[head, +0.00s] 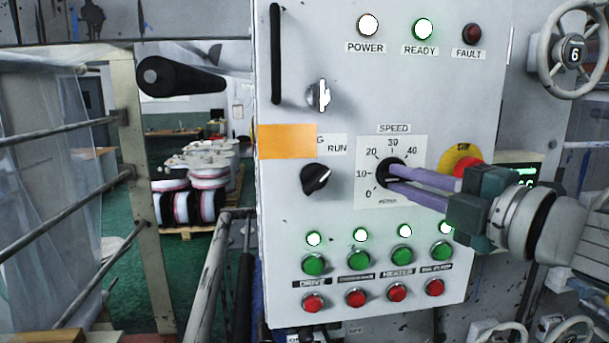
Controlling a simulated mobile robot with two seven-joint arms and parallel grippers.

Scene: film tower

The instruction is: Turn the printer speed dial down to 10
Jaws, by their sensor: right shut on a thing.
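The printer speed dial (389,170) is a small black knob on a white scale plate (367,194) marked SPEED, with numbers from 0 to 40 showing. My right gripper (392,178) comes in from the right, and its purple fingers are shut on the dial. The fingers cover the lower right part of the scale. The dial's pointer is hard to make out behind the fingertips, so I cannot read its setting. My left gripper is not in view.
Around the dial are a black RUN selector (315,179), a red stop button on yellow (465,168), green buttons (358,260) and red buttons (356,297). POWER (368,25) and READY (422,29) lamps are lit. A handwheel (573,51) is at upper right.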

